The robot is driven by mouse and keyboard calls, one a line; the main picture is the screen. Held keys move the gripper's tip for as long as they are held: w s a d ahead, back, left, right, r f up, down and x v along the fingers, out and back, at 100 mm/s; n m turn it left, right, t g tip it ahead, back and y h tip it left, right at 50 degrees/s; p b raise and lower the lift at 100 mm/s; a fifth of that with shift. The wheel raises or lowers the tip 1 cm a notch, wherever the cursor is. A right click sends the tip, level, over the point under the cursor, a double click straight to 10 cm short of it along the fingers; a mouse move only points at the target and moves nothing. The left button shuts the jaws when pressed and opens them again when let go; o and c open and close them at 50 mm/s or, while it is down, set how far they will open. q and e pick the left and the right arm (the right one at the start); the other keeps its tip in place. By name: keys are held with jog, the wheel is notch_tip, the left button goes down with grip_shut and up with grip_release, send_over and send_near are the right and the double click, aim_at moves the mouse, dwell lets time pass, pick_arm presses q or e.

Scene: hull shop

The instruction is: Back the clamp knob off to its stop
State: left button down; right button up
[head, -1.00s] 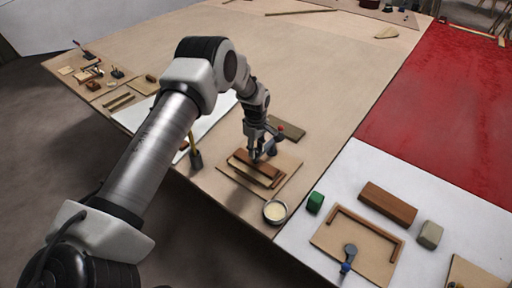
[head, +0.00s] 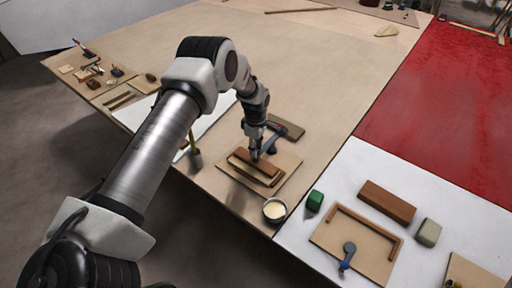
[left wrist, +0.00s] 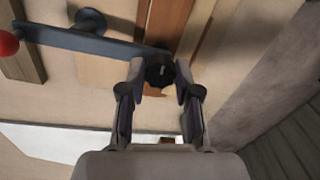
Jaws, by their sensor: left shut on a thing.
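My left gripper (head: 256,157) points down at a clamp over brown wood strips (head: 258,164) on a tan board (head: 288,171). In the left wrist view, its fingers (left wrist: 160,85) are shut on the dark, ridged clamp knob (left wrist: 159,70), one on each side. The knob sits at the end of a grey clamp arm (left wrist: 105,43). The arm runs left past a round grey post (left wrist: 90,20) to a red ball (left wrist: 8,43) at the picture's edge. The knob's underside and its stop cannot be made out. My right gripper is not in view.
A round tin (head: 275,210) and a green block (head: 315,201) stand close to the board. Another board with a blue-handled clamp (head: 347,257) lies on the white area. A cup with a yellow tool (head: 195,158) stands left. The table's middle is clear.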

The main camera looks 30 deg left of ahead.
pick_arm(q)
jog(key=c, duration=0.8)
grip_release()
jog(key=shift+s+f, duration=0.1)
jog(key=shift+f, duration=0.05)
notch_tip(320, 180, up, 12)
